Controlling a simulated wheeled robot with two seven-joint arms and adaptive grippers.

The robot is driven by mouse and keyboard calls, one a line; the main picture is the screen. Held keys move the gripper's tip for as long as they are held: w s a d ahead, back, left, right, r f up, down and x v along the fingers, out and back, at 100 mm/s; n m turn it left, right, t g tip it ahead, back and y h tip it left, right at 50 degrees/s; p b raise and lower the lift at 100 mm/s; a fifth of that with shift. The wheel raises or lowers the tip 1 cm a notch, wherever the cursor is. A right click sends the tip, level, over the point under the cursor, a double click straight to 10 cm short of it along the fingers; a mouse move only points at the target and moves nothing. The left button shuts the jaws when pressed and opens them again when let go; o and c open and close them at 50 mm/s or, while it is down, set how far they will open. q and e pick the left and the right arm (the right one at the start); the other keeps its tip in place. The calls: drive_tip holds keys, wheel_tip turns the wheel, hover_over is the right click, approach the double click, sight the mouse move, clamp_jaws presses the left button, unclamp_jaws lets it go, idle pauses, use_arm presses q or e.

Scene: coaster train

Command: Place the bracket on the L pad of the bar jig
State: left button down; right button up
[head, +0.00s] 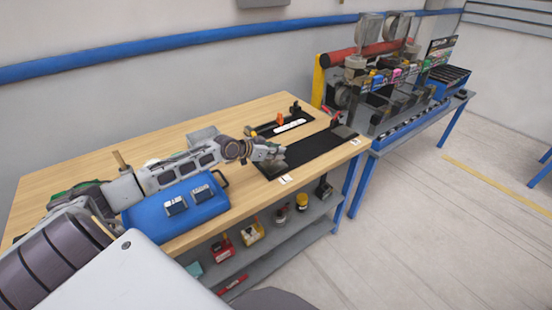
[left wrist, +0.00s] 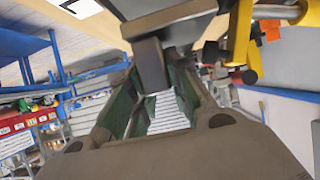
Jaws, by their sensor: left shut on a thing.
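The bar jig (head: 318,148) is a long black plate on the wooden table. My left gripper (head: 272,155) is over its left end. In the left wrist view my left gripper (left wrist: 152,92) is shut on a dark grey piece, which I take for the bracket (left wrist: 152,64). The bracket is hard to make out at the fingertips in the head view. The L pad is not clearly seen; the gripper covers that end of the jig. I cannot tell whether the bracket touches the jig. My right gripper is not in view.
A blue tray (head: 150,222) with two dark blocks lies on the table below my left forearm. Another black fixture (head: 268,128) with a white strip stands behind the jig. Shelves (head: 262,252) under the table hold several small items. A second bench (head: 400,128) with machinery stands at right.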

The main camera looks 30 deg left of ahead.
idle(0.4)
use_arm(q)
drive_tip(key=shift+w+f, duration=0.1)
drive_tip(key=shift+f, duration=1.55)
drive_tip(key=shift+f, duration=0.15)
drive_tip(key=c, duration=1.3)
unclamp_jaws()
